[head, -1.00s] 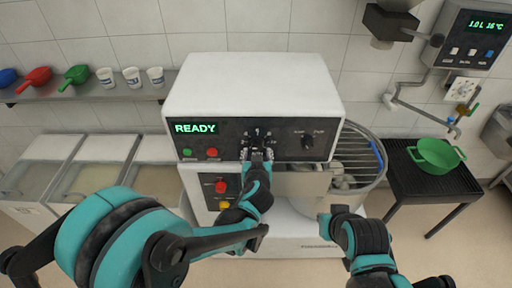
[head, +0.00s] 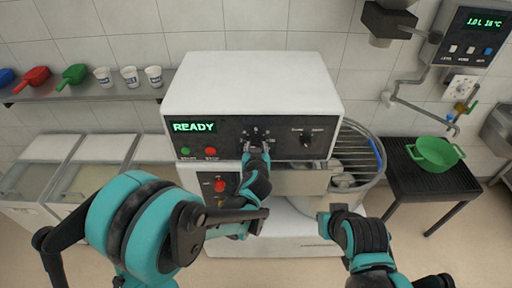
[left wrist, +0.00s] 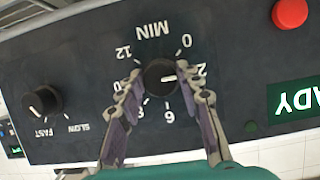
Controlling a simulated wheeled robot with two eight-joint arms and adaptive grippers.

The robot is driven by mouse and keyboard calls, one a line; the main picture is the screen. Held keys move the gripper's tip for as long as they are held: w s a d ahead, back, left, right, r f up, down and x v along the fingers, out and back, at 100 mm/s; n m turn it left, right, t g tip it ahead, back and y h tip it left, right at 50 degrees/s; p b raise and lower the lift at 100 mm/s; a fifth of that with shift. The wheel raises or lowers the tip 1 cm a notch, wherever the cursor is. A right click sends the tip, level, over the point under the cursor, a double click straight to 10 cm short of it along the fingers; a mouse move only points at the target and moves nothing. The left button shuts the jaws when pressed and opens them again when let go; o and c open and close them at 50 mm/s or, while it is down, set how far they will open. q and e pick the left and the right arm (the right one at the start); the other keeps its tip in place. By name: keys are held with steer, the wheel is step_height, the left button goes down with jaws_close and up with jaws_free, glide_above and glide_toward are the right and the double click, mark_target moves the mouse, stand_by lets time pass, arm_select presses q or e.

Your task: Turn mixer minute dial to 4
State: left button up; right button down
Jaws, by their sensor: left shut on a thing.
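The minute dial (left wrist: 160,76) is a round black knob under the MIN label, upside down in the left wrist view. Its white pointer mark points toward the 2; the 4 is hidden behind a finger. It also shows small on the mixer panel in the head view (head: 256,134). My left gripper (left wrist: 165,88) has its two fingers on opposite sides of the knob, shut on it. In the head view my left gripper (head: 256,148) reaches up to the panel. My right gripper (head: 326,216) is low in front of the mixer, its fingers unclear.
The mixer (head: 254,85) shows READY, with green and red buttons left of the dial. A slow/fast knob (left wrist: 42,101) sits beside it. Below are a red stop button (head: 220,186) and a wire bowl guard (head: 365,160) at right.

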arm_select(q)
steer(key=m+y+b, duration=0.2)
steer(key=m+b, duration=0.1)
steer(key=shift+w+d, duration=0.1)
steer(key=shift+d, duration=0.05)
steer(key=shift+m+t+y+b, duration=0.3)
steer(key=shift+m+y+b, duration=0.75)
steer(key=shift+m, duration=0.45)
steer(key=shift+r, duration=0.1)
steer(key=o, duration=1.2)
steer(key=shift+c, duration=0.2)
steer(key=shift+w, duration=0.15)
